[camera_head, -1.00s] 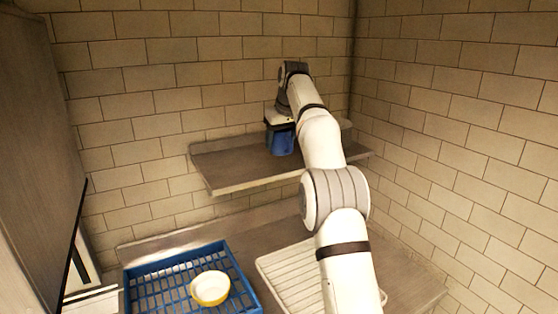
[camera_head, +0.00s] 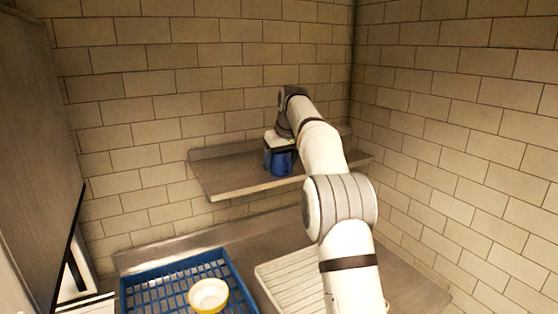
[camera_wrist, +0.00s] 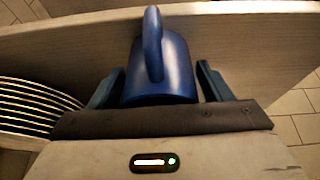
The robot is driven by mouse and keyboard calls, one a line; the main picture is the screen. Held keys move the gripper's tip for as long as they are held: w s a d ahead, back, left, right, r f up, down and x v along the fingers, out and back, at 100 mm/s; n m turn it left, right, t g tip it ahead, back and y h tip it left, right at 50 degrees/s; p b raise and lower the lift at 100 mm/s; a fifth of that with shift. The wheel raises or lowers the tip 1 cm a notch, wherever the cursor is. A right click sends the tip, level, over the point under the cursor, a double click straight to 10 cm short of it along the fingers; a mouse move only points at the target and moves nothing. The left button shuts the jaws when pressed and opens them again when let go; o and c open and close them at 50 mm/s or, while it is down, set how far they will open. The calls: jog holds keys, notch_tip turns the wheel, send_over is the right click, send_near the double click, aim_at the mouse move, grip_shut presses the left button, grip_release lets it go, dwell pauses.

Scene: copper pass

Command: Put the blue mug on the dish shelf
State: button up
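The blue mug (camera_head: 282,163) stands upright on the dish shelf (camera_head: 230,178), near its front edge. In the wrist view the blue mug (camera_wrist: 177,80) shows its handle turned toward the camera. My gripper (camera_head: 280,158) is low over the shelf with its fingers on either side of the mug. In the wrist view my gripper (camera_wrist: 160,72) appears open, with narrow gaps between the fingers and the mug's sides. The underside of the mug is hidden.
A blue crate (camera_head: 238,278) stands on the counter below, with a yellow and white bowl (camera_head: 208,294) in it. A pale ribbed rack (camera_head: 285,278) lies beside it. Brick walls close in behind and at right. The shelf's left part is bare.

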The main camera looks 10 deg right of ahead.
aim_at(287, 157)
jog(key=shift+o, duration=0.9)
jog(key=shift+r, duration=0.25)
jog(key=p+v, duration=0.2)
jog(key=v, duration=0.8)
jog(key=shift+s+r, duration=0.15)
jog(key=shift+r, duration=0.2)
jog(key=shift+s+d+r, duration=0.1)
jog(key=shift+s+r, duration=0.15)
jog(key=shift+r, duration=0.25)
